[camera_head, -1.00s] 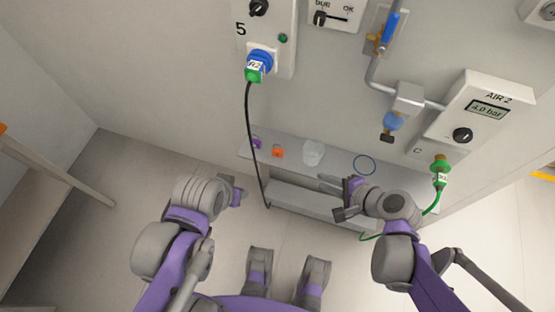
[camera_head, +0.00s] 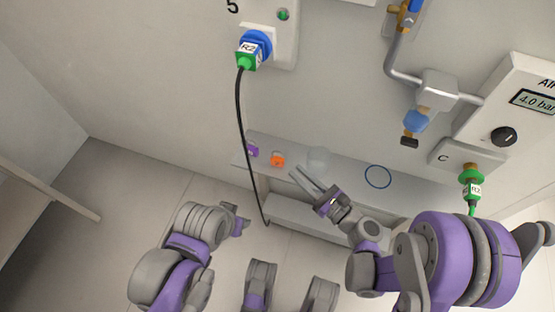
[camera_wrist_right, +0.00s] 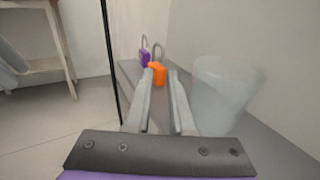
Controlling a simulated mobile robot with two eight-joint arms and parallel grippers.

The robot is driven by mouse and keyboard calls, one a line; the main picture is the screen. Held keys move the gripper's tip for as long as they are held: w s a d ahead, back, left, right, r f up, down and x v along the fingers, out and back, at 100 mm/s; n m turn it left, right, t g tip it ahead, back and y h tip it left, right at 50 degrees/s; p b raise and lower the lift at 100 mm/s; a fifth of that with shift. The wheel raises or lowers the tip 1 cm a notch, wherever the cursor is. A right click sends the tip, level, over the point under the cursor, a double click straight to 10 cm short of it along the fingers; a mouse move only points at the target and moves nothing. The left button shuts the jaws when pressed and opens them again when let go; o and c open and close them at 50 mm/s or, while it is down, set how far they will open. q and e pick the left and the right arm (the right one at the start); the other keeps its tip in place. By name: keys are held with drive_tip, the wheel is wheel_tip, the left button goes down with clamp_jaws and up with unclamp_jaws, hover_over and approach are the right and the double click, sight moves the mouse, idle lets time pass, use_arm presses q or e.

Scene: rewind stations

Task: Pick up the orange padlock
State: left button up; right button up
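The orange padlock (camera_head: 278,160) sits on the grey shelf (camera_head: 340,175) against the wall. In the right wrist view the orange padlock (camera_wrist_right: 157,74) stands upright with its grey shackle up, seen just beyond my fingertips. My right gripper (camera_head: 301,174) reaches in over the shelf, to the right of the padlock and apart from it. Its fingers (camera_wrist_right: 161,72) are parted with nothing between them. My left gripper (camera_head: 240,220) is low at the left, away from the shelf; its fingers are too small to read.
A purple padlock (camera_wrist_right: 145,57) stands beyond the orange one. A translucent cup (camera_wrist_right: 218,92) stands close on the right of my right fingers. A black cable (camera_head: 246,140) hangs from the plug (camera_head: 248,55) past the shelf's left end. A blue ring (camera_head: 378,177) lies at the right.

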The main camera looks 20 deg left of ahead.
sight(283, 157)
drive_tip(key=shift+r+x, duration=0.1)
drive_tip(key=shift+x, duration=1.3)
drive_tip(key=shift+r+x, duration=0.15)
drive_tip(key=shift+x, duration=1.2)
drive_tip(key=shift+w+d, duration=0.15)
drive_tip(key=shift+w, duration=0.05)
clamp_jaws()
